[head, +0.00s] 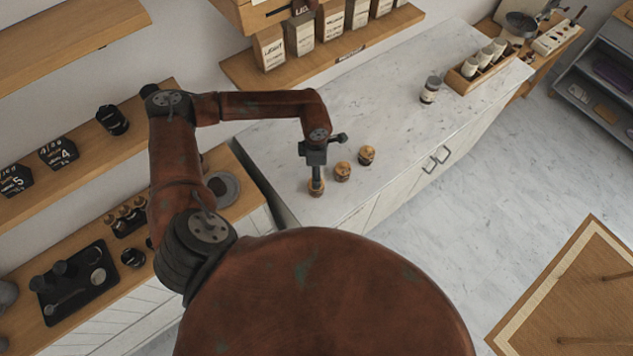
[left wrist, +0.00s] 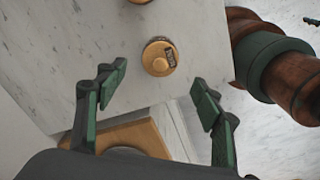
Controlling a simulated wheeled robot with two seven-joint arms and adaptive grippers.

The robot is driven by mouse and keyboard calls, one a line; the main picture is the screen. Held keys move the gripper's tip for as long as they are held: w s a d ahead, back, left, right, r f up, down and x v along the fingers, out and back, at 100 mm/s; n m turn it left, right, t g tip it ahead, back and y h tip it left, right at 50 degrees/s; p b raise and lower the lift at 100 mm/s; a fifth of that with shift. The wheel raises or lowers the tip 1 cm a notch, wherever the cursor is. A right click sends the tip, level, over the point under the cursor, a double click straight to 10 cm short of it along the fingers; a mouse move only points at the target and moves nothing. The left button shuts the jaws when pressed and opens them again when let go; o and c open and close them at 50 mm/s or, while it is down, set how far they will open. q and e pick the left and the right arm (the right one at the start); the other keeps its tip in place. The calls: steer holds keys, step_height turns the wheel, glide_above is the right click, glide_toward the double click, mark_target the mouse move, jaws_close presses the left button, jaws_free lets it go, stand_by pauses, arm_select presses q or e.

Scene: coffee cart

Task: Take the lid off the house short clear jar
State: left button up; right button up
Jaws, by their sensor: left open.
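Three short jars with round wooden lids stand in a slanted row at the near end of the marble counter. The nearest jar (head: 316,188) is directly under my left gripper (head: 317,176), which points down and partly covers it. The middle jar (head: 342,172) and the farthest jar (head: 367,155) stand to its right. In the left wrist view my left gripper (left wrist: 155,90) is open and empty. One wooden lid (left wrist: 160,57) with a small dark label lies just beyond the fingertips, roughly between them. I cannot clearly read the label. My right gripper is not in view.
The marble counter (head: 300,125) is mostly clear beyond the jars. A lone cup (head: 430,89) stands farther back near a wooden box (head: 470,84) of cups. Bags (head: 300,37) line a wall shelf above. A black tray (head: 75,283) lies on the left wooden counter.

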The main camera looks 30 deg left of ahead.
arm_select(q)
step_height(320, 180, down, 5)
steer(key=shift+f+p, duration=0.1)
steer(key=shift+p, duration=1.15)
steer(key=shift+f, duration=0.35)
steer(key=shift+c, duration=0.3)
steer(key=c, duration=1)
